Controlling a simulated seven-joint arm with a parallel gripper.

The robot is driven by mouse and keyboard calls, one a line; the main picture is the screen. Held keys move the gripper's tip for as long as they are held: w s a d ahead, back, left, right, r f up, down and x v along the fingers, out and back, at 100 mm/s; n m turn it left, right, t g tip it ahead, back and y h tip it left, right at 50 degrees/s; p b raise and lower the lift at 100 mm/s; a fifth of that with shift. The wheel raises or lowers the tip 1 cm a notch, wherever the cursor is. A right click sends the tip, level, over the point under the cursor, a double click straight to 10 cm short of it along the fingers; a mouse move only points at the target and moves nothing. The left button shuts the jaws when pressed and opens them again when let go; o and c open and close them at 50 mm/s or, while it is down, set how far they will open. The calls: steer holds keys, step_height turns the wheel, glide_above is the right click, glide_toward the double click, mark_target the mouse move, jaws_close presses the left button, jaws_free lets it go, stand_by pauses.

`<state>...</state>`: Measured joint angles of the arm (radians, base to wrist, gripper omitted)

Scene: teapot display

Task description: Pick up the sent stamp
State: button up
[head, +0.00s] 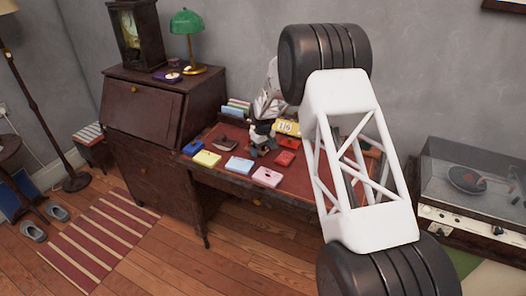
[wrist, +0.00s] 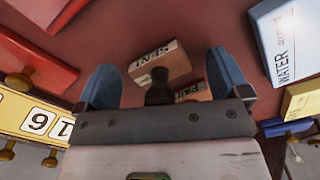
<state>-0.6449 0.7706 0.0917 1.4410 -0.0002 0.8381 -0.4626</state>
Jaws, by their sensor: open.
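The sent stamp (wrist: 170,62) is in the middle of the wrist view, a brown block with a dark knob handle and a pale label whose upside-down letters seem to read SENT. My gripper (wrist: 163,75) is open, with its two blue fingers on either side of the stamp's handle. I see a gap between each finger and the handle. A second stamp (wrist: 192,92), with a label that looks like PAID, lies close by near the right finger, partly hidden. In the head view my gripper (head: 262,138) is small and low over the desk (head: 305,180); the sent stamp cannot be made out there.
Around the gripper are ink pads or boxes: red (head: 284,158), pink (head: 267,177), light blue (head: 239,165), yellow (head: 207,158) and blue (head: 193,147). A yellow number block (wrist: 30,117) is at the wrist view's left. A green lamp (head: 187,25) stands on the cabinet.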

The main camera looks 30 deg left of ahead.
steer(key=c, duration=1)
steer(key=shift+o, duration=0.2)
steer(key=shift+r, duration=0.15)
steer(key=shift+r, duration=1.4)
steer(key=shift+s+d+r, duration=0.1)
steer(key=shift+s+r, duration=0.05)
steer(key=shift+r, duration=0.15)
steer(key=s+d, duration=0.3)
steer(key=s, duration=0.1)
steer(key=s+d+r, duration=0.1)
steer(key=s+d, duration=0.2)
steer(key=s, duration=0.1)
steer(key=s+d, duration=0.3)
steer(key=s, duration=0.1)
steer(key=shift+s+d+r, duration=0.1)
steer(key=shift+s+r, duration=0.05)
steer(key=shift+s, duration=0.15)
